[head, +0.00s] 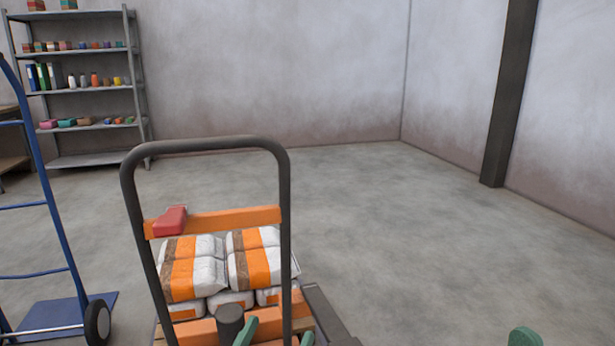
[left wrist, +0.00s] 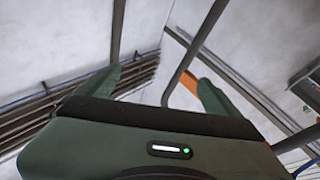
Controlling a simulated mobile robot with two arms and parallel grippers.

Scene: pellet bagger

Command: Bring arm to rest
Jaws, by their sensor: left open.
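My left gripper (head: 276,336) shows at the bottom edge of the head view, low in front of a cart with a dark tube handle (head: 285,210). A green rounded tip (head: 525,338) at the bottom right of the head view looks like part of my right gripper. The rest of it is out of frame, so its jaws cannot be judged.
The cart carries stacked white and orange bags (head: 195,272), an orange crossbar (head: 230,220) and a red block (head: 171,220). A blue hand truck (head: 45,204) stands at left, a loaded shelf (head: 88,93) behind. Floor at right is clear up to a dark pillar (head: 510,95).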

